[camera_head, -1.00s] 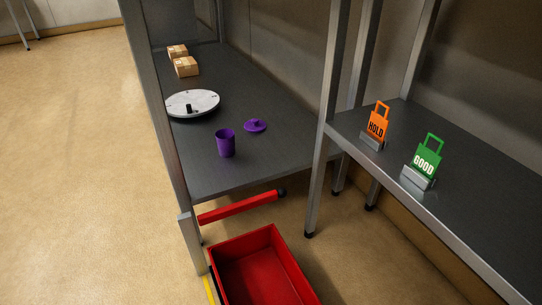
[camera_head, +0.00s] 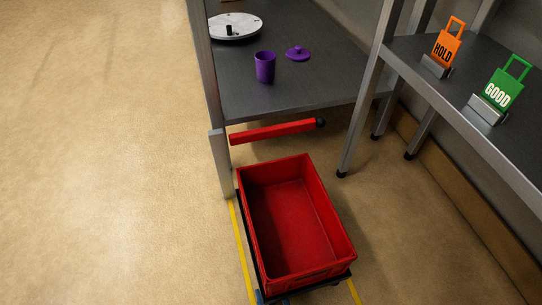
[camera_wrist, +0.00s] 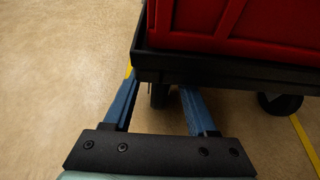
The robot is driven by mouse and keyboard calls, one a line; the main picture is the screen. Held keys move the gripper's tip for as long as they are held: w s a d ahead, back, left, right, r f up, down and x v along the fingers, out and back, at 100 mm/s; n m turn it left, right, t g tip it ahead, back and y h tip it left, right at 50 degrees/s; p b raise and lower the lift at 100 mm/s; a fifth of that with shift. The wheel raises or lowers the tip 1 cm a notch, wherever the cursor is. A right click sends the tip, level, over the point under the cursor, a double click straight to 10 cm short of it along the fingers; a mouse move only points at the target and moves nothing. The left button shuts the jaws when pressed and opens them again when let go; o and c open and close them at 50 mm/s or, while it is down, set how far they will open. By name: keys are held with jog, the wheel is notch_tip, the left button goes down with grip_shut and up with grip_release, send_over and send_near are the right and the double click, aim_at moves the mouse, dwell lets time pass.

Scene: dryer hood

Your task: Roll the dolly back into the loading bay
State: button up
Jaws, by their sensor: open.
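The dolly (camera_head: 335,282) is a low black frame on casters and carries an empty red crate (camera_head: 300,225). It stands on the floor in front of the dark table, between two yellow floor lines (camera_head: 240,240). The wrist view shows the dolly's black edge (camera_wrist: 235,70) and the crate (camera_wrist: 230,25) close up. My gripper (camera_wrist: 161,88) is open at the dolly's near edge, with a caster seen between its blue fingers. Contact cannot be told. In the head view only a bit of blue shows at the dolly's near left corner.
A red bar (camera_head: 275,131) with a black end juts out under the table's (camera_head: 300,95) front edge, behind the crate. A table leg (camera_head: 221,165) stands close to the dolly's far left corner. Open floor (camera_head: 110,180) lies to the left. A shelf (camera_head: 450,90) with signs is at right.

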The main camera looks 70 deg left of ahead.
grip_shut()
dwell(1.4)
